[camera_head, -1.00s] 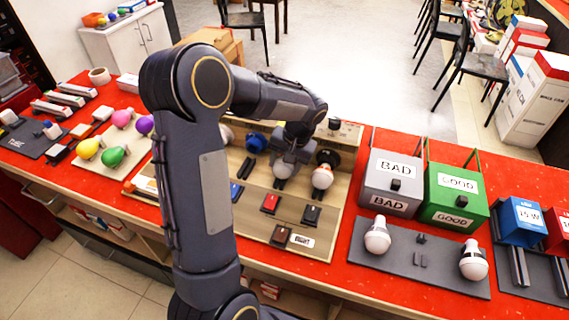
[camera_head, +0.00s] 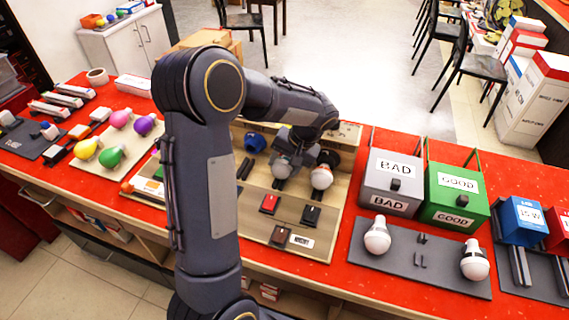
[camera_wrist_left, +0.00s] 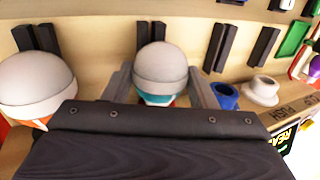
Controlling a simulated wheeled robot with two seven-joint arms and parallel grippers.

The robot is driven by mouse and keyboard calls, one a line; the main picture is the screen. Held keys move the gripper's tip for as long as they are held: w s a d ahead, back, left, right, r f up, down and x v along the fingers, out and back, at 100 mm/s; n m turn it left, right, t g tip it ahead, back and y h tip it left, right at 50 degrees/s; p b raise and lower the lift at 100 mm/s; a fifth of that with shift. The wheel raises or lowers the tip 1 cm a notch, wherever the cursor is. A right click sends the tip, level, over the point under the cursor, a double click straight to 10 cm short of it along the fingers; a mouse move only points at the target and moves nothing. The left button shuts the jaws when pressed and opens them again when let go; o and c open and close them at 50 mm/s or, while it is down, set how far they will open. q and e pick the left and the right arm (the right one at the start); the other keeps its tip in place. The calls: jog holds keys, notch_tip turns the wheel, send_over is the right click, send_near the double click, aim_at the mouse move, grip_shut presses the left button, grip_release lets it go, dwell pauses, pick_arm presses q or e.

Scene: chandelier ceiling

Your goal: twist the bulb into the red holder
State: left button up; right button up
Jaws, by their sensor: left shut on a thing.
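My left gripper (camera_head: 290,158) is over the wooden board, shut on a white bulb (camera_head: 282,169). In the left wrist view, this bulb (camera_wrist_left: 160,72) sits between the two fingers, with a teal band under its white dome. A second white bulb (camera_head: 321,177) with an orange-red band stands just right of the gripper; it also shows at the left of the wrist view (camera_wrist_left: 35,85). A blue holder (camera_head: 254,142) is left of the gripper, and a white holder (camera_wrist_left: 262,90) is beside it in the wrist view. I cannot make out a red holder. My right gripper is not in view.
The board (camera_head: 331,222) carries a red switch (camera_head: 270,203) and dark switches. Right of it are the grey BAD box (camera_head: 389,182), the green GOOD box (camera_head: 455,197) and a grey mat (camera_head: 425,276) with two bulbs. Coloured bulbs lie left of my arm.

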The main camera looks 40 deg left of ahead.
pick_arm(q)
jog(key=shift+d, duration=0.1)
jog(key=o, duration=1)
jog(key=shift+y, duration=0.3)
jog(key=shift+o, duration=0.2)
